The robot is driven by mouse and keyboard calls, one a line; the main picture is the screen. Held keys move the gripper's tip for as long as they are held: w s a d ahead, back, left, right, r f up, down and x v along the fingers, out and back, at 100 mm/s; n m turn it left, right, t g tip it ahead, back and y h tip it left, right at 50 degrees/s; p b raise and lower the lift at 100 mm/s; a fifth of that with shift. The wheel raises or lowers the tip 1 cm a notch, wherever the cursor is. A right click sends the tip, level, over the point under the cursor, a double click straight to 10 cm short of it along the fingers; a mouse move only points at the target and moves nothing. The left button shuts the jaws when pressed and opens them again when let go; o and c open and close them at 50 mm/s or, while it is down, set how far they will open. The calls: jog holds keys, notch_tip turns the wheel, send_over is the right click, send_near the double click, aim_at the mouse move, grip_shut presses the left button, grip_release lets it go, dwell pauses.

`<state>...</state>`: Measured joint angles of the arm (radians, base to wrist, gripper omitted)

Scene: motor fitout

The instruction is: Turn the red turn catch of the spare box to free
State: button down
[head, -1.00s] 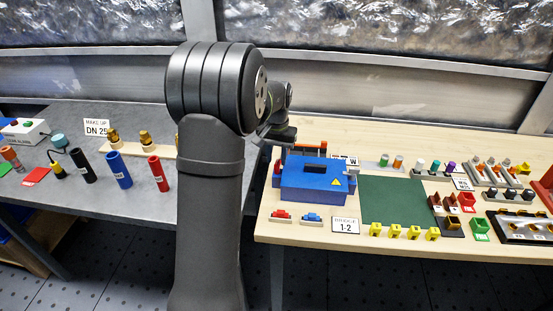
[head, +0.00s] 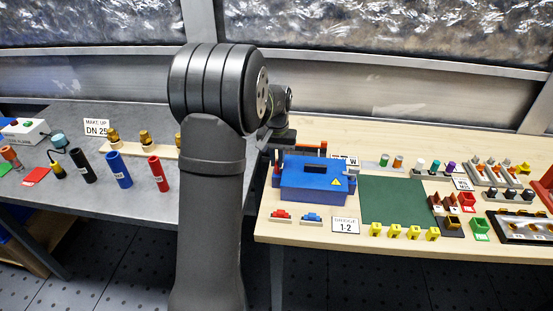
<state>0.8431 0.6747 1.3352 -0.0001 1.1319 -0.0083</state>
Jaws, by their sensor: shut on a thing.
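The spare box is the blue box (head: 312,190) with a yellow warning triangle, at the left part of the wooden bench. Its red turn catch (head: 276,169) is at the box's left side, mostly hidden and very small here. My gripper (head: 277,158) is at that left side, pointing down, with its fingers shut on the red turn catch. The fingertips are dark and partly blended with the box, so the catch's angle cannot be made out. A grey catch-like part (head: 352,174) shows on the box's right side.
A green mat (head: 392,199) lies right of the box. Small red and blue parts and a "BRIDGE 1-2" sign (head: 345,226) stand in front, with yellow clips (head: 403,231) beside them. A grey table (head: 130,200) with coloured cylinders is at the left.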

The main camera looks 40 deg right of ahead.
jog(key=shift+n, duration=0.4)
jog(key=c, duration=1.5)
grip_release()
jog(key=shift+r, duration=0.1)
notch_tip(320, 180, up, 17)
jog(key=shift+r, duration=0.15)
notch_tip(320, 180, down, 18)
jog(key=shift+r, duration=0.25)
jog(key=shift+r, duration=0.1)
